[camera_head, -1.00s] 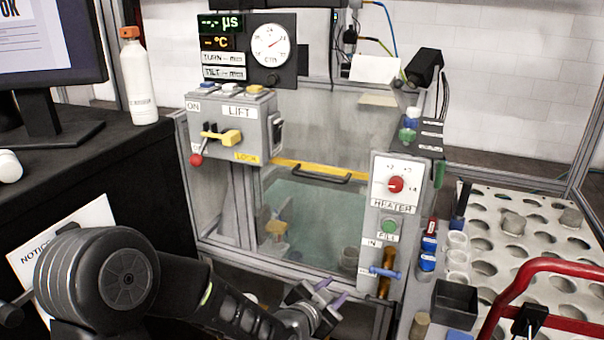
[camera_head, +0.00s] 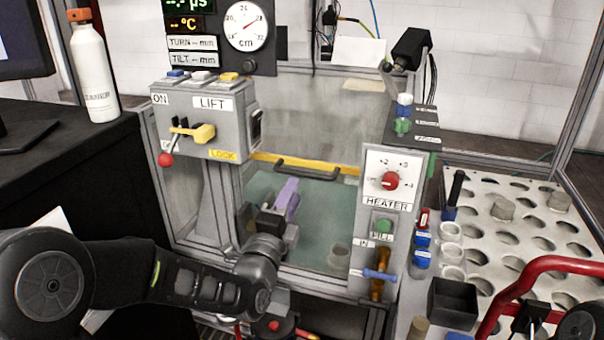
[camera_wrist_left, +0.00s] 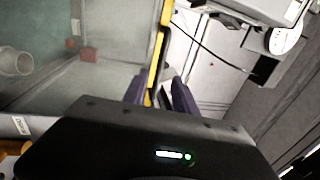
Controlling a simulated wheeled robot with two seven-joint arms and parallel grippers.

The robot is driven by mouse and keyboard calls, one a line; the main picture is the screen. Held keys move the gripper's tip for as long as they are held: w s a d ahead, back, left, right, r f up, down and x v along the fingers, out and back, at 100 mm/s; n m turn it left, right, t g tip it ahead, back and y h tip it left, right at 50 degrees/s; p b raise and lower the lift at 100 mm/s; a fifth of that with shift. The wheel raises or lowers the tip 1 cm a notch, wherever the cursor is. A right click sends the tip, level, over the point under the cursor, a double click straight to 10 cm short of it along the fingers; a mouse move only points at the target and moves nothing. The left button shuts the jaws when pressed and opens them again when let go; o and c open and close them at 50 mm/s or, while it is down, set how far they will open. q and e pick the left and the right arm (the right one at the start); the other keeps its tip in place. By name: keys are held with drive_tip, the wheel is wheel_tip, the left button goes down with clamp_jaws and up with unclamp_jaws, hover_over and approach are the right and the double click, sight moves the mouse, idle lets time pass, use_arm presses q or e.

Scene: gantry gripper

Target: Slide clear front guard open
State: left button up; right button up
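The clear front guard (camera_head: 315,215) is a see-through panel with a yellow strip along its top edge and a dark bar handle (camera_head: 308,172) just below it. The guard appears down, covering the chamber front. My left gripper (camera_head: 287,193) is in front of the panel, its purple fingers just below the left part of the handle. In the left wrist view its two fingers (camera_wrist_left: 160,92) stand apart, with the yellow strip and handle (camera_wrist_left: 156,60) ahead of them. I cannot tell whether they touch the handle. My right gripper is not clearly in view.
The LIFT box (camera_head: 205,115) with a red-knobbed lever and yellow LOCK catch is left of the guard. The HEATER panel (camera_head: 389,185) with a blue valve handle is right. A red curved bar (camera_head: 545,266) and a perforated tray (camera_head: 515,240) are at the right.

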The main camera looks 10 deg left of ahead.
sight(302, 174)
use_arm(q)
drive_tip(key=p+x, duration=0.1)
drive_tip(key=x, duration=0.6)
drive_tip(key=shift+w, duration=0.4)
clamp_jaws()
idle(1.1)
